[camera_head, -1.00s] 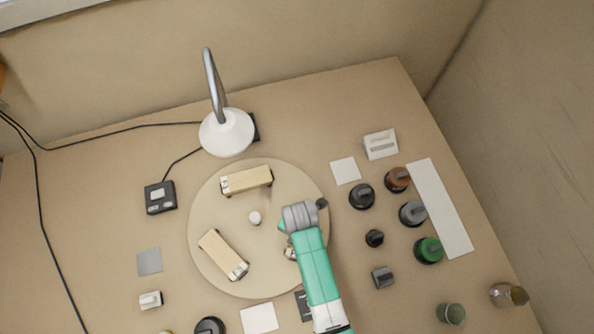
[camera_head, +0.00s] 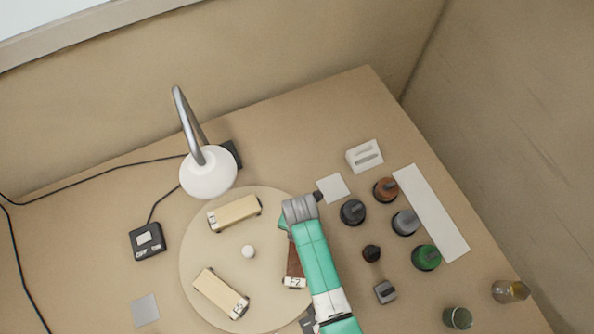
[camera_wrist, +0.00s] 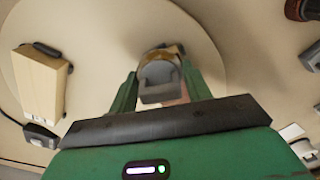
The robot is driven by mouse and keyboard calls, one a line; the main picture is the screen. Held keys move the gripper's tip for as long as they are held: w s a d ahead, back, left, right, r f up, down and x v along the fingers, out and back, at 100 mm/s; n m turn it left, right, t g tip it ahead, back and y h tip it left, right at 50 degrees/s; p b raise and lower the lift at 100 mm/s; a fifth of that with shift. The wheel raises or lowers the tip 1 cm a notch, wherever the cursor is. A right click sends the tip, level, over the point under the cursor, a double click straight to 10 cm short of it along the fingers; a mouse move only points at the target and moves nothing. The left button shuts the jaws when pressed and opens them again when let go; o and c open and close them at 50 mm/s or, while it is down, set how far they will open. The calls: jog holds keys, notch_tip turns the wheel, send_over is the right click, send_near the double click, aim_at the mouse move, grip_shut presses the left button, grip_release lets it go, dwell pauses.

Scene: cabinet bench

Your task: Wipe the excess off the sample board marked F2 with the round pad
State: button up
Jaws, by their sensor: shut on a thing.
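The round turntable (camera_head: 200,275) carries two cream boards (camera_head: 233,213) (camera_head: 218,292) and a brown board (camera_head: 294,262) on its right side. The brown board's white end label (camera_head: 294,283) seems to end in 2; its first mark is unclear. My arm covers part of this board. In the wrist view, my gripper (camera_wrist: 160,78) is shut on a grey handled piece, which looks like the round pad (camera_wrist: 160,92). A brownish edge shows just behind it; contact cannot be told. A cream board (camera_wrist: 40,85) stands at left there. In the head view my fingers are hidden under the wrist.
A white lamp (camera_head: 208,172) stands behind the turntable. Several dark, brown, grey and green round pieces (camera_head: 426,257) sit at right near a white strip (camera_head: 431,212). A white slotted block (camera_head: 364,156) and a pale square (camera_head: 332,188) lie behind them. Jars (camera_head: 458,317) stand front right.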

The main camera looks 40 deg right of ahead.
jog(key=shift+w+d, duration=0.3)
jog(key=shift+w+d+r, duration=0.15)
jog(key=shift+w+d, duration=0.05)
jog(key=shift+w, duration=0.05)
notch_tip(320, 180, up, 3)
jog(key=p, duration=0.3)
jog(key=shift+s+r, duration=0.1)
jog(key=shift+s, duration=0.05)
notch_tip(320, 180, up, 4)
jog(key=p, duration=0.4)
jog(key=shift+r+p, duration=0.25)
jog(key=shift+p, duration=0.1)
